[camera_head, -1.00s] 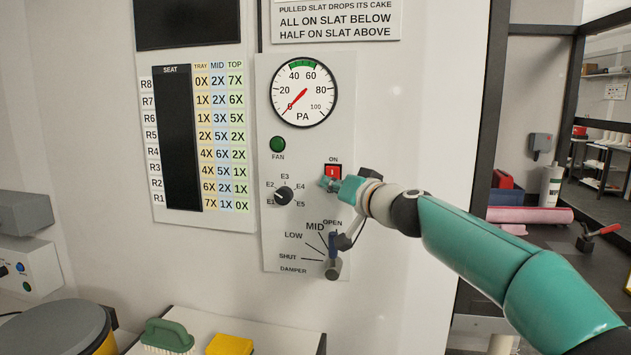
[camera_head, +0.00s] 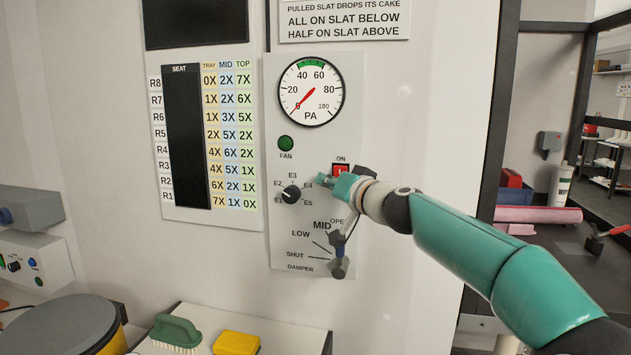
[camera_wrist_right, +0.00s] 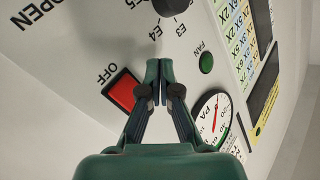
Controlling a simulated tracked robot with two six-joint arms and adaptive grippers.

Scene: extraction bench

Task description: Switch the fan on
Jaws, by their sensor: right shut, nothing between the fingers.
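The red fan switch (camera_head: 341,169) sits on the pale control panel under an ON label. It also shows in the right wrist view (camera_wrist_right: 121,90) with OFF printed at its other end. My right gripper (camera_head: 322,178) is shut and empty, its fingertips just left of the switch and partly covering its lower area in the head view. In the wrist view the closed fingertips (camera_wrist_right: 158,68) are beside the switch, over bare panel; contact with the panel cannot be told. The green FAN lamp (camera_head: 286,143) looks dark. The PA gauge (camera_head: 311,91) needle points at 0. My left gripper is not in view.
The selector knob (camera_head: 292,194) marked E1 to E5 is left of my gripper. The damper lever (camera_head: 338,255) hangs below it. A brush (camera_head: 176,332) and a yellow block (camera_head: 236,343) lie on the bench below.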

